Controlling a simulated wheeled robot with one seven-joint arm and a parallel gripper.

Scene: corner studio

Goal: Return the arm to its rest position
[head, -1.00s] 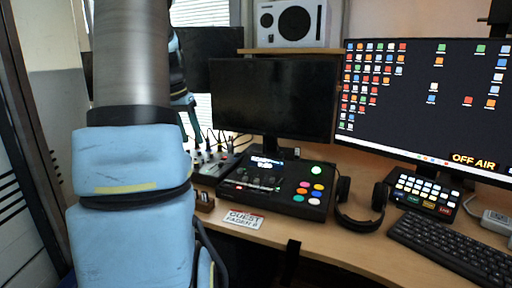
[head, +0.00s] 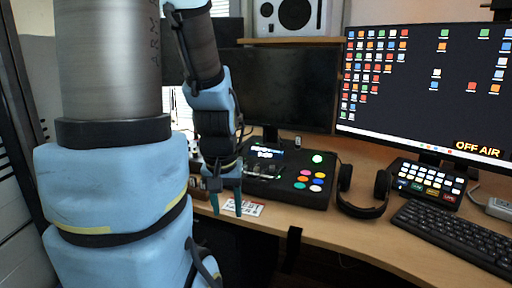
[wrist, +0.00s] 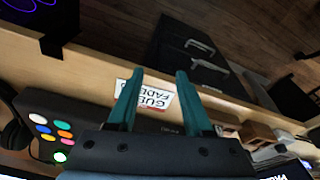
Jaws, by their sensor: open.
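My gripper (head: 228,207) hangs at the front edge of the desk in the head view, fingers pointing down. Its teal fingers are apart in the wrist view (wrist: 160,76), with nothing held between them. A white card reading "GUEST FADER" (head: 250,208) lies on the desk by the black mixer console (head: 318,200). In the wrist view the card (wrist: 158,97) shows between and behind the fingers. My gripper hides part of the card in the head view. I cannot tell how high the fingertips are above the desk.
Headphones (head: 363,209), a lit button panel (head: 431,184) and a keyboard (head: 455,240) lie to the right on the desk (head: 345,238). A dark monitor (head: 290,88) and a large screen reading "OFF AIR" (head: 420,90) stand behind. In the wrist view, dark floor lies beyond the desk edge.

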